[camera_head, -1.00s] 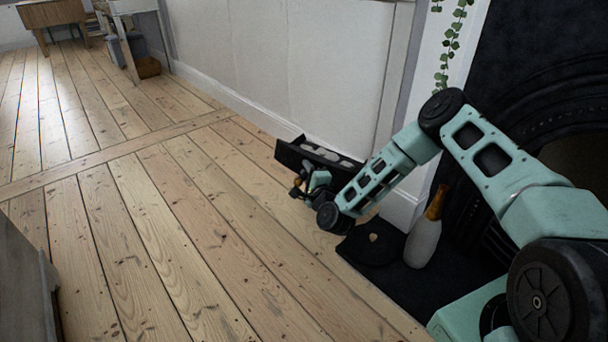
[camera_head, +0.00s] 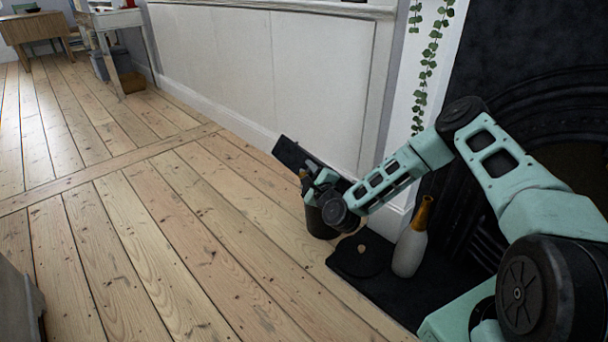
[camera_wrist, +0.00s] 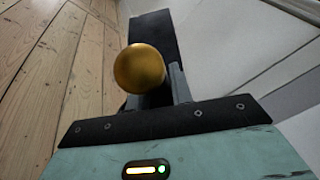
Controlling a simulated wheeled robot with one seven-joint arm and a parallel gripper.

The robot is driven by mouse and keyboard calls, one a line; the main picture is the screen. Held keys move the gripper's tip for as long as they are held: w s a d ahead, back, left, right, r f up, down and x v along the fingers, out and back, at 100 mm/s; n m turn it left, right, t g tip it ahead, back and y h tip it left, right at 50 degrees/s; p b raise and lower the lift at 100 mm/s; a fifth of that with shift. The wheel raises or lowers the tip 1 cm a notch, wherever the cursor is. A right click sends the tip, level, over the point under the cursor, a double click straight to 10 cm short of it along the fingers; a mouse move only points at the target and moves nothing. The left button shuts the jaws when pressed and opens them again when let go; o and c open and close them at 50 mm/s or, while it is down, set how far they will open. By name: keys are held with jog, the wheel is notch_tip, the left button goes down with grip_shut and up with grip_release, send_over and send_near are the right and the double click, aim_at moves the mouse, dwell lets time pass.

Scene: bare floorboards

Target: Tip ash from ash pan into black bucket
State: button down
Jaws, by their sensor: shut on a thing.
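The black ash pan (camera_head: 298,156) is in my gripper (camera_head: 310,183), beside the white wall, and is tilted over. In the wrist view, its round brass knob (camera_wrist: 139,69) sits at my gripper's fingers (camera_wrist: 155,90), and the long dark pan (camera_wrist: 154,28) extends beyond. My gripper is shut on the pan. The black bucket (camera_head: 318,224) stands on the floorboards below the pan and gripper, partly hidden by my arm. Its opening is hidden, and I cannot see whether ash is in the pan or bucket.
A white bottle (camera_head: 410,250) with a golden neck stands on the black hearth (camera_head: 386,295). A dark round thing (camera_head: 352,262) with a small tan knob lies beside it. A leafy vine (camera_head: 427,70) hangs by the fireplace. The floorboards (camera_head: 170,240) to the left are clear.

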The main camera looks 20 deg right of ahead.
jog(key=shift+d+r+m, duration=0.8)
jog(key=shift+d+r, duration=0.15)
jog(key=shift+r, duration=0.05)
jog(key=shift+s+d+r+m+p, duration=0.1)
jog(key=shift+d+r+m+p, duration=0.1)
jog(key=shift+d+r+m, duration=0.55)
jog(key=shift+d+r+m+p, duration=0.15)
jog(key=shift+d+r+m, duration=0.2)
jog(key=shift+d, duration=0.7)
jog(key=shift+s+d+r+m+p, duration=0.1)
jog(key=shift+d+r+m+p, duration=0.1)
jog(key=shift+d+r+m, duration=0.5)
jog(key=shift+d+f, duration=0.2)
jog(key=shift+f, duration=0.1)
jog(key=shift+w+r, duration=0.1)
jog(key=shift+r+p, duration=0.85)
jog(key=shift+r, duration=0.1)
jog(key=shift+f+b, duration=1)
jog(key=shift+f, duration=0.2)
jog(key=shift+r, duration=0.15)
